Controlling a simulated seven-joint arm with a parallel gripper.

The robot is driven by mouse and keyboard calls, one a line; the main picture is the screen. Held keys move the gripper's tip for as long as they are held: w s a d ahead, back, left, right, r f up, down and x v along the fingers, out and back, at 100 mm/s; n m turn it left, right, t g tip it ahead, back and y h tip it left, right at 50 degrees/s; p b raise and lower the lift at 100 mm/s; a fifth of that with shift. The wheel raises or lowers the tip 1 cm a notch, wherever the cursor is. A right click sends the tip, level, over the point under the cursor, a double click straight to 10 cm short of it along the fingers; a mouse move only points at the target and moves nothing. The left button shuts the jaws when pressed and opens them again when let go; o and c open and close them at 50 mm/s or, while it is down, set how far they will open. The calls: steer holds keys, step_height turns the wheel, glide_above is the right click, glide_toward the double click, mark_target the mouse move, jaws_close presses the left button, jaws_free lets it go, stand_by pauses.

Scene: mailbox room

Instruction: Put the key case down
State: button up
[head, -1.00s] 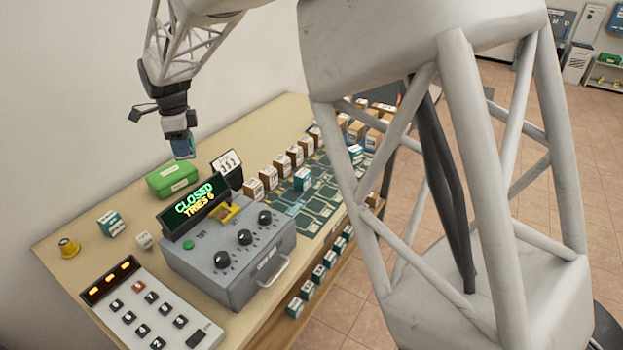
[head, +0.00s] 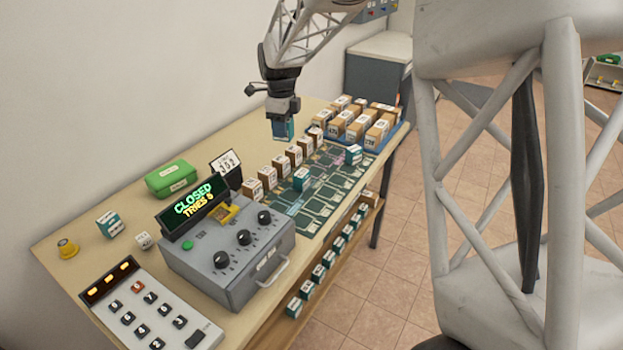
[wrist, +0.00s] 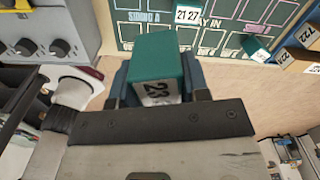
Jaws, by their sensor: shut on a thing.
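The key case appears to be the small teal block (head: 283,130) with a white label. My gripper (head: 283,114) is shut on it and holds it above the table, behind the row of brown blocks. In the wrist view the teal block (wrist: 157,60) sits between the two fingers (wrist: 160,85), its green top and a numbered white label showing. Its underside is hidden in that view.
A green track board (head: 318,198) bears a few teal blocks, with brown blocks (head: 280,178) along its back edge. A blue tray (head: 390,134) of brown blocks stands far right. A grey control box (head: 230,260), green case (head: 172,178) and keypad (head: 150,312) stand left. Bare tabletop (head: 215,140) lies behind.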

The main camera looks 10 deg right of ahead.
steer(key=s+d+m, duration=0.2)
steer(key=d+m, duration=0.1)
steer(key=d, duration=0.9)
steer(key=f, duration=1.5)
steer(key=shift+d+f, duration=0.3)
steer(key=shift+w, duration=0.1)
glide_above(318, 165)
steer(key=shift+w+d+f, duration=0.1)
steer(key=shift+w+f, duration=0.05)
steer(key=shift+f, duration=0.6)
steer(key=shift+f, duration=0.1)
steer(key=shift+f, duration=1.65)
steer(key=shift+f, duration=0.15)
